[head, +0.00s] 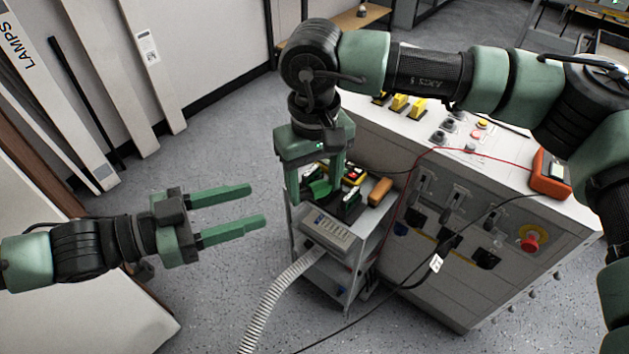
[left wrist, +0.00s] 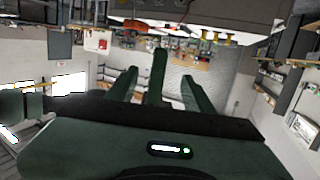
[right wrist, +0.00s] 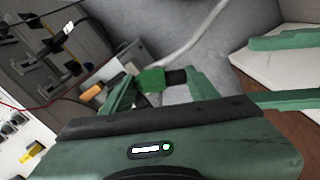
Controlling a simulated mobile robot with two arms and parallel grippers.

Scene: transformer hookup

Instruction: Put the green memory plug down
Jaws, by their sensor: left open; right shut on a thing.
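The green memory plug (right wrist: 150,80), a green block with a black end, sits between the fingers of my right gripper (right wrist: 158,88) in the right wrist view. In the head view my right gripper (head: 314,188) points down over the top of a small grey cart (head: 362,243), shut on the plug (head: 320,188). The fingers partly hide the plug, and I cannot tell whether it touches anything below. My left gripper (head: 259,205) is open and empty, left of the cart, over the floor.
The cart top also holds a grey slotted box (head: 327,229), a button box (head: 354,174) and an orange-handled item (head: 380,191). A ribbed hose (head: 277,292) runs down to the floor. A large grey cabinet (head: 450,250) with cables stands close on the right.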

